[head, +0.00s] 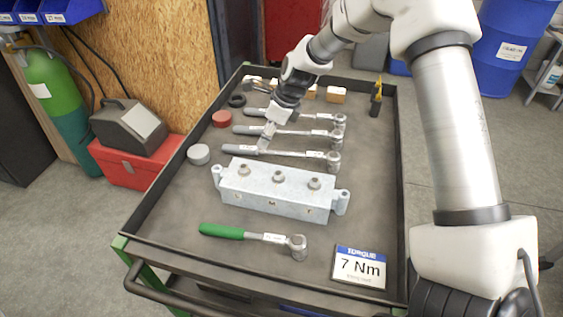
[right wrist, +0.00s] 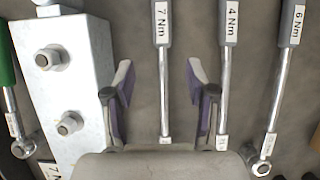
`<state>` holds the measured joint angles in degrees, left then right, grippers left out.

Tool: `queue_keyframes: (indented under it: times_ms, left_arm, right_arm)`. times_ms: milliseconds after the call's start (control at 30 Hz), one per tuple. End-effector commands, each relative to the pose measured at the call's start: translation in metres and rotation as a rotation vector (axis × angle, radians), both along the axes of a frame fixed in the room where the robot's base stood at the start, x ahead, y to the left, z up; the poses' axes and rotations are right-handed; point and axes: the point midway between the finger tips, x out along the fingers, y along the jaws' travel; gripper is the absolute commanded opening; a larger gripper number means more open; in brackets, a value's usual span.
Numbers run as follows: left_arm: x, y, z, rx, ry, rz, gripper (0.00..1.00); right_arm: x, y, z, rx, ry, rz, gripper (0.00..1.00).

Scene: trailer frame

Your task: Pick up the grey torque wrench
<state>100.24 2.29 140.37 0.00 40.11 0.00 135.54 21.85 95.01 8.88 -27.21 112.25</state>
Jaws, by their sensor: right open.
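Three grey-handled torque wrenches lie side by side on the cart top. In the right wrist view their labels read 7 Nm (right wrist: 163,75), 4 Nm (right wrist: 226,75) and 6 Nm (right wrist: 283,75). The 7 Nm wrench lies nearest the metal block; in the head view its grey handle (head: 239,150) points left. My right gripper (head: 266,143) is above the wrenches. In the right wrist view its open fingers (right wrist: 161,100) appear on either side of the 7 Nm wrench's shaft, with nothing held. The wrench's head end is hidden behind the gripper body there. My left gripper is not in view.
A metal block (head: 260,197) with three bolts sits close in front of the wrenches. A green-handled wrench (head: 222,231) and a "TORQUE 7 Nm" sign (head: 360,267) lie nearer the front. Red (head: 222,118) and grey (head: 199,154) round pieces are at left. The cart has a raised rim (head: 165,180).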

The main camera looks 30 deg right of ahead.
Motion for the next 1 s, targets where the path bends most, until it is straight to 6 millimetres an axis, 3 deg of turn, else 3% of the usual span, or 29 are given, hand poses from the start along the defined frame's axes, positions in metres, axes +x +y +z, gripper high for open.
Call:
queue_keyframes:
  times_ms: [367,633,667,800,1000]
  left_arm:
    - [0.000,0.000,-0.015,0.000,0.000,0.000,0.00]
    - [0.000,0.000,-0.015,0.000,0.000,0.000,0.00]
    - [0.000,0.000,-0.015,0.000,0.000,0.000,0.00]
    - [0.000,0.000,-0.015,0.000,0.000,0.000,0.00]
    - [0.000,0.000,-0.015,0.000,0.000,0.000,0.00]
  right_arm:
    - [0.020,0.015,-0.056,-0.002,0.002,0.001,0.56]
    - [0.023,0.017,-0.061,-0.001,-0.001,0.000,0.56]
    - [0.023,0.017,-0.061,-0.001,-0.001,0.000,0.49]
    - [0.023,0.017,-0.061,-0.001,-0.001,0.000,0.00]
    - [0.023,0.017,-0.060,-0.002,-0.002,0.000,0.00]
